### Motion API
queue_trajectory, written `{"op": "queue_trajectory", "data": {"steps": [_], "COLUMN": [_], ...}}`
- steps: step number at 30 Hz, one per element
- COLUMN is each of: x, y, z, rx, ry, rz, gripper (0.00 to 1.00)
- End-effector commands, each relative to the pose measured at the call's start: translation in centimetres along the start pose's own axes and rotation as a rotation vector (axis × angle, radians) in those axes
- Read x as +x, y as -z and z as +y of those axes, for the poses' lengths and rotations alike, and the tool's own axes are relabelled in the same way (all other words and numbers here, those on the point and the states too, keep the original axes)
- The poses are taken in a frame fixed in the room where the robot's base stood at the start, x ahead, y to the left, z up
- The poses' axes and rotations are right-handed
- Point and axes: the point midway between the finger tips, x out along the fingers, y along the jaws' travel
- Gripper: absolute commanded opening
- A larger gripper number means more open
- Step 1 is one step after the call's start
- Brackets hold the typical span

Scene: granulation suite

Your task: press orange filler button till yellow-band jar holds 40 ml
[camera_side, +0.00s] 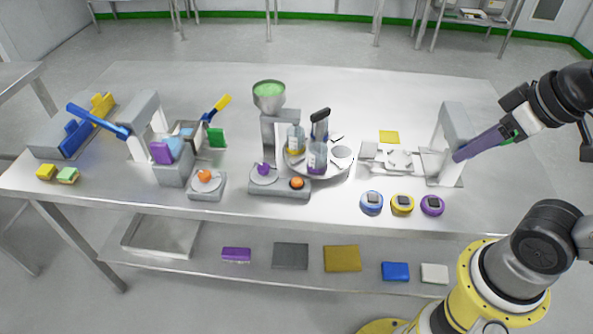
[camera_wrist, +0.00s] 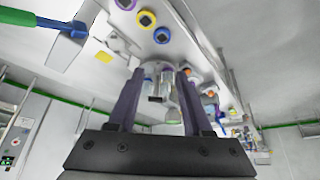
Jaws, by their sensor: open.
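The grey filler (camera_side: 281,128) carries a hopper of green material in the side view. The orange button (camera_side: 297,183) is on the right of its low base. A clear jar with a yellow band (camera_side: 296,139) stands upright on the round turntable (camera_side: 340,165), close to the filler column. Its fill level is too small to read. A purple-band jar (camera_side: 317,160) stands in front of it. My gripper (camera_side: 458,155) is open and empty at the right, in front of the right-hand press, well away from the button. The wrist view shows its fingers (camera_wrist: 161,75) apart, with jars beyond.
The right-hand press (camera_side: 452,135) stands near my gripper. Blue (camera_side: 371,202), yellow (camera_side: 402,204) and purple (camera_side: 432,205) round pieces lie along the front edge. A purple button (camera_side: 263,169) sits left of the orange one. The front centre edge is clear.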

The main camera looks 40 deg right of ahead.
Motion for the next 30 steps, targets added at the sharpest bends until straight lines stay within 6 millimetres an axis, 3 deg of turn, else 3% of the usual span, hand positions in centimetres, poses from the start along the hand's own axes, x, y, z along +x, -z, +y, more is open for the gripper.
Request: {"op": "queue_trajectory", "data": {"steps": [2, 10, 30], "x": [0.00, 0.00, 0.00], "y": [0.00, 0.00, 0.00], "z": [0.00, 0.00, 0.00], "rx": [0.000, 0.000, 0.000], "ry": [0.000, 0.000, 0.000], "rz": [0.000, 0.000, 0.000], "gripper": [0.50, 0.01, 0.00]}}
